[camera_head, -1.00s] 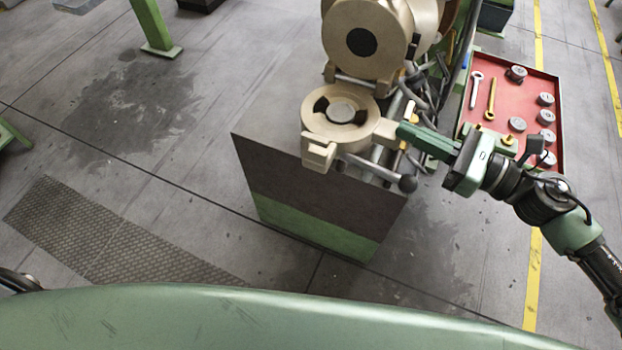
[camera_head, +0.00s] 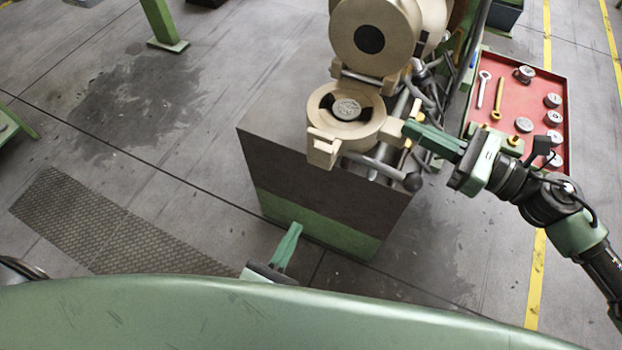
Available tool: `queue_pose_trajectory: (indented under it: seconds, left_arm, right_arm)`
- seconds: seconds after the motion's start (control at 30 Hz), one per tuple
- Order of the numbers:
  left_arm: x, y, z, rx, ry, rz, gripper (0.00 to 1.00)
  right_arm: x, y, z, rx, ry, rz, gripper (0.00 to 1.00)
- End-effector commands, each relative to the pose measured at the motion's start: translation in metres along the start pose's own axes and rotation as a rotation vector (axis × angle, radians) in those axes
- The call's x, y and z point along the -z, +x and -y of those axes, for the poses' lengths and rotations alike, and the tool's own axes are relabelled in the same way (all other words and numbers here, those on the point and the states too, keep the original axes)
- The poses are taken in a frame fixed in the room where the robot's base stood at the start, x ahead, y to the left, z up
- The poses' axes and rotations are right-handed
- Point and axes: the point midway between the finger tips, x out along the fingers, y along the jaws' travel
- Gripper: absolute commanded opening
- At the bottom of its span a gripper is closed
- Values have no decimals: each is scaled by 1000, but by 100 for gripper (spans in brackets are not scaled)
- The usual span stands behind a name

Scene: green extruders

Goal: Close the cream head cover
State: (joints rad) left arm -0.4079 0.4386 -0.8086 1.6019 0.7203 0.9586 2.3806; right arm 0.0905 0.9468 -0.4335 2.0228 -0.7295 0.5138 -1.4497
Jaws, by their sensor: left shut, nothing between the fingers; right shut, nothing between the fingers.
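The cream head cover (camera_head: 369,130) is a round ring with a grey disc (camera_head: 347,110) in its middle. It lies swung down and open below the cream extruder head (camera_head: 362,18), joined to it at a hinge (camera_head: 372,78). The head's dark round bore faces me. My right gripper (camera_head: 408,128) is shut, with its green fingertips at the tab on the cover's right side; I cannot tell whether they touch. My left gripper (camera_head: 294,229) is shut and empty, low in front of the machine base, apart from the cover.
The dark and green machine base (camera_head: 320,190) stands below the cover. A bar with a dark knob (camera_head: 412,181) sticks out under the cover. A red tray (camera_head: 550,95) with wrenches and several grey discs is at the right.

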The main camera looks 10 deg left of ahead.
Motion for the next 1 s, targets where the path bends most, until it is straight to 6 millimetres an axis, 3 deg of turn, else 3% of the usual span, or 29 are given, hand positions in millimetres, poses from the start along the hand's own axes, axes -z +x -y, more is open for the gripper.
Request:
queue_pose_trajectory:
  seconds: [0.1,0.27,0.7,1.0]
  left_arm:
    - [-14,0,-3,-23,-103,28,0]
    - [-18,11,-4,-31,-135,39,0]
    - [-21,101,-6,-30,-131,38,0]
    - [-54,107,-11,-29,-131,35,0]
  right_arm:
    - [0,0,0,0,0,0,0]
    - [0,0,0,0,0,0,0]
    - [0,0,0,0,0,0,0]
    - [0,0,0,0,0,0,0]
